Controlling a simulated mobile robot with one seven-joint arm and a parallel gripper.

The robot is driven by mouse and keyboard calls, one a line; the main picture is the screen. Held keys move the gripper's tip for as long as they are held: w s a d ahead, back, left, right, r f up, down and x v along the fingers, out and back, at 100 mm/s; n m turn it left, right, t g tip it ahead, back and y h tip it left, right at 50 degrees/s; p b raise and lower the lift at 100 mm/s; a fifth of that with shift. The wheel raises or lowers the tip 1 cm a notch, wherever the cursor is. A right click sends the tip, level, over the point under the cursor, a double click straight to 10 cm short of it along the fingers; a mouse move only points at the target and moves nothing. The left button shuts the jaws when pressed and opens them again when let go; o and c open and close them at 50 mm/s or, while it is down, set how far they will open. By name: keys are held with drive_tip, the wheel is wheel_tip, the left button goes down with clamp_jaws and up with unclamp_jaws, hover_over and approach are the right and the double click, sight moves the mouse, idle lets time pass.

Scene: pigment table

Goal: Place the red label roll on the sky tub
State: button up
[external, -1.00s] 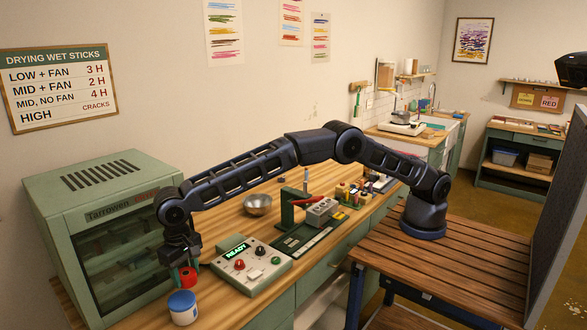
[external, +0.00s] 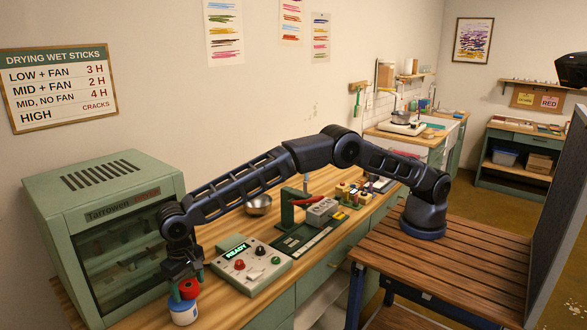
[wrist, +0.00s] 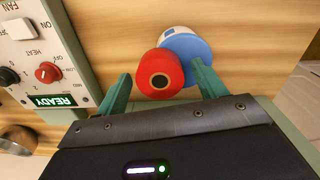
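The red label roll (external: 188,288), with a dark hole in its end, appears to rest on the sky tub (external: 184,314), a blue-lidded white tub at the bench's front left. In the wrist view the roll (wrist: 161,73) overlaps the blue lid (wrist: 190,46); its exact seating is hard to judge. My gripper (external: 187,273) is directly above, pointing down. In the wrist view my gripper (wrist: 161,69) has its green fingers on either side of the roll, with a narrow gap visible at each side, so it looks open.
A green drying cabinet (external: 105,240) stands close at the left. A control box (external: 248,260) with a READY display lies right of the gripper. A metal bowl (external: 258,205) and a green press (external: 297,210) stand further back. Bare wood (external: 215,285) lies between tub and box.

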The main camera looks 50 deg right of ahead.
sight(188, 285)
wheel_tip(188, 285, up, 12)
drive_tip(key=shift+r, duration=0.15)
idle(0.5)
idle(0.5)
